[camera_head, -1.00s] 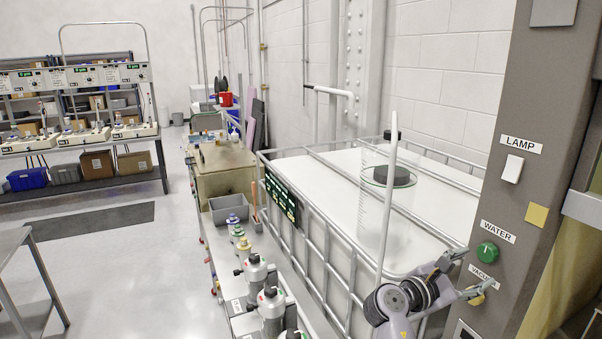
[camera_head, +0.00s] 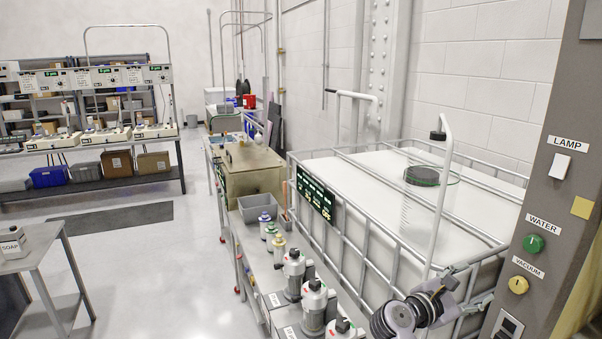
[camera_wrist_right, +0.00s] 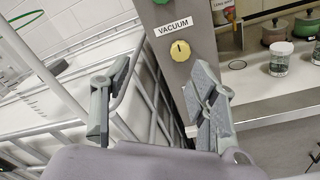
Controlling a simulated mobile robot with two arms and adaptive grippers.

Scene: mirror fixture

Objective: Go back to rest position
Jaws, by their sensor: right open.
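My right gripper (camera_head: 480,284) is low on the right in the head view, in front of the white tank's caged side and left of the brown panel. Its two fingers stand apart and hold nothing. In the right wrist view the open gripper (camera_wrist_right: 157,78) has a finger on each side, with the yellow VACUUM knob (camera_wrist_right: 180,50) beyond and between them, apart from the fingertips. The VACUUM knob also shows in the head view (camera_head: 518,285), uncovered. My left gripper is not in view.
The brown panel (camera_head: 575,150) carries a LAMP switch (camera_head: 560,166) and green WATER knob (camera_head: 533,243). The caged white tank (camera_head: 365,185) stands close behind the gripper. Bottles line a cart (camera_head: 262,270). Open floor (camera_head: 160,265) lies left; a metal table (camera_head: 45,255) stands there.

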